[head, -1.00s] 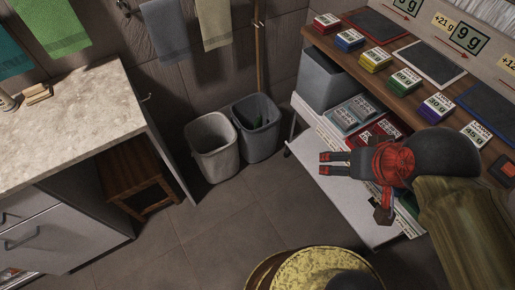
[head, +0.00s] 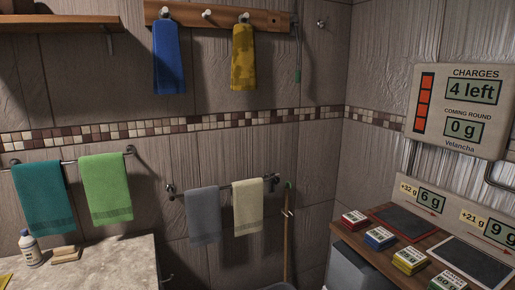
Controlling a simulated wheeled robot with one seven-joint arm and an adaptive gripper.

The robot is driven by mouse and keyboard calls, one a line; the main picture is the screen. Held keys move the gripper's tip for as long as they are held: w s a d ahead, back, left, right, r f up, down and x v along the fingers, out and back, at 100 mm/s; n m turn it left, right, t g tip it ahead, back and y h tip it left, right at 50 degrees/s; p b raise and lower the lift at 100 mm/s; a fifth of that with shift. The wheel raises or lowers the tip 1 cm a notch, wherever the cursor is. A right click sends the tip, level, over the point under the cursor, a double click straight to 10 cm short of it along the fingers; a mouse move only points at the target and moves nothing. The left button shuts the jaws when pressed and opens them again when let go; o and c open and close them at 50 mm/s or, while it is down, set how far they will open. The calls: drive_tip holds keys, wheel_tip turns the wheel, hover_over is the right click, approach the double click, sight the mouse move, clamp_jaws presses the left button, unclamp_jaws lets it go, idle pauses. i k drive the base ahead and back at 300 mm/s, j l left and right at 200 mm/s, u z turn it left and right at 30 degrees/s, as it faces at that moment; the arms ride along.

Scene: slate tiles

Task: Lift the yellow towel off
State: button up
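The yellow towel (head: 243,57) hangs from a white-tipped peg on the wooden peg rail (head: 182,15), high on the back wall. It hangs straight down, with darker patches on its cloth. A blue towel (head: 168,58) hangs from another peg to its left. A white peg between them is bare. My gripper is outside the head view now, so its state cannot be seen.
Teal (head: 43,198) and green (head: 106,187) towels hang on a left bar, grey (head: 203,215) and cream (head: 247,206) ones on a middle bar. A counter (head: 95,265) stands lower left. A shelf with small boxes (head: 410,261) and a sign (head: 461,110) are at right.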

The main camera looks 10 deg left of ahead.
sight(244, 69)
drive_tip(key=i+j+u, duration=0.25)
drive_tip(key=i, duration=0.3)
drive_tip(key=i+j+u, duration=0.1)
drive_tip(key=i+u, duration=0.15)
drive_tip(key=i, duration=0.35)
